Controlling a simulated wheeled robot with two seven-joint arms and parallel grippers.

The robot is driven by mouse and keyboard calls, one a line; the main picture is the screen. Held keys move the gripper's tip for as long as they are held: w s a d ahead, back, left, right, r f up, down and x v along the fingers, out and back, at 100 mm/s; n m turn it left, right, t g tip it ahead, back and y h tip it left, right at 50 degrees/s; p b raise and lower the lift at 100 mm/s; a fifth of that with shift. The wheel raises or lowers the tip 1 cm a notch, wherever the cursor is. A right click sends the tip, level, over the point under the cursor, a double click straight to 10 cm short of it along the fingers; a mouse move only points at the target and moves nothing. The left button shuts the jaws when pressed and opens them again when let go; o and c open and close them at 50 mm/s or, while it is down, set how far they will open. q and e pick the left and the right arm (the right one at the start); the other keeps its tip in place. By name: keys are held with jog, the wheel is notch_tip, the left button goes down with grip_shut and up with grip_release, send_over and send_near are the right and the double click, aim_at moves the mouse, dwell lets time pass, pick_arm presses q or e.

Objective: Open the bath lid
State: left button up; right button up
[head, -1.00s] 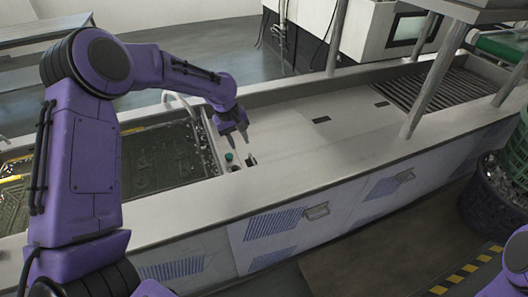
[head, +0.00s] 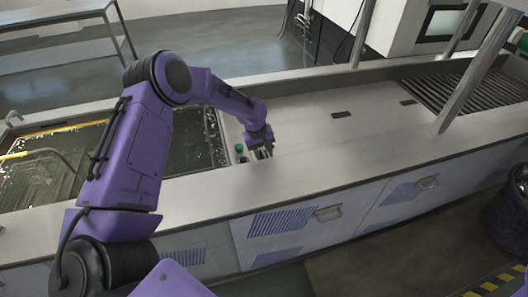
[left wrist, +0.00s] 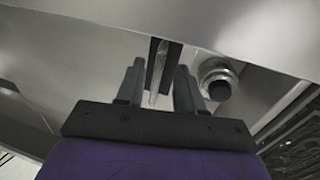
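The bath (head: 88,120) is at the left in the head view, with a dark greenish surface inside a pale rim. I cannot make out a separate lid. A green button (head: 239,148) sits on the strip to the right of the bath. My left gripper (head: 264,153) is low over that strip, just right of the button. In the left wrist view its two fingers (left wrist: 158,90) are apart, with a slim silver lever (left wrist: 158,72) between them. A round metal-ringed button (left wrist: 217,78) is beside the right finger. Contact with the lever cannot be told. My right gripper is not in view.
A pale flat counter (head: 310,130) with two dark slots runs right from the strip. A slatted section (head: 470,88) and slanted metal posts (head: 475,75) stand at the right. Cabinet fronts with handles (head: 327,214) lie below the front edge.

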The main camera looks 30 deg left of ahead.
pick_arm(q)
jog(key=shift+w+d+f, duration=0.1)
jog(key=shift+f, duration=0.1)
grip_shut()
dwell(1.3)
